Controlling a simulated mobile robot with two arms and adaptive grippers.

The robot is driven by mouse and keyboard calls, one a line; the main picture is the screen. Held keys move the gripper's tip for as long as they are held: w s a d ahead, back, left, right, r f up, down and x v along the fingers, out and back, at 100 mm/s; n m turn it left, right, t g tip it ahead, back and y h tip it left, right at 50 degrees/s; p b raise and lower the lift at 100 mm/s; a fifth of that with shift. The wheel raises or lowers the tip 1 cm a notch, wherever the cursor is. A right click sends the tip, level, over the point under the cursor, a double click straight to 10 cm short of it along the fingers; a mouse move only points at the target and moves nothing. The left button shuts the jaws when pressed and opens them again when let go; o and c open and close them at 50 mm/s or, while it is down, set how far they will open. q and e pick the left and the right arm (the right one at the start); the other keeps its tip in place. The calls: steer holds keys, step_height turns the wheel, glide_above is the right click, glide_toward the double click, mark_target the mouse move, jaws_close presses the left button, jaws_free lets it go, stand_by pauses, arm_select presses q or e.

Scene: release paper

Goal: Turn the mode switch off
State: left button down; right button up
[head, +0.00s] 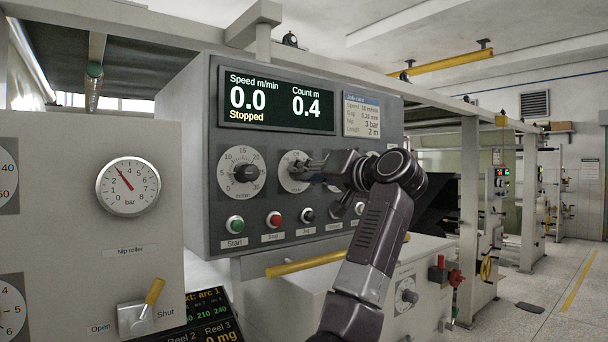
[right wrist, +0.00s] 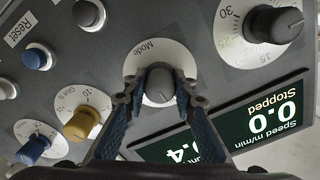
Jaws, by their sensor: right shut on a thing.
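The mode switch (right wrist: 160,82) is a round grey knob on a white dial marked "Mode", set in a dark control panel; the right wrist view shows the panel upside down. My right gripper (right wrist: 162,96) has its two blue-grey fingers on either side of this knob and is shut on it. In the head view my right gripper (head: 306,169) reaches the panel from the right and covers most of the knob. Part of its white dial (head: 287,183) shows. The knob's exact setting is hard to read. My left gripper is not in view.
The display (head: 277,101) reads 0.0 m/min, "Stopped", count 0.4 m. The speed knob (head: 246,173) sits left of the mode dial. The green Start (head: 235,223) and red Stop (head: 275,219) buttons are below. In the wrist view, yellow (right wrist: 80,125) and blue (right wrist: 35,147) knobs are close by.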

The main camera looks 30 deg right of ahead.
stand_by(0.5)
steer(key=o, duration=1.1)
steer(key=shift+d, duration=0.1)
steer(key=shift+o, duration=0.3)
steer(key=shift+s, duration=0.1)
steer(key=s+d, duration=0.1)
steer(key=s, duration=1.1)
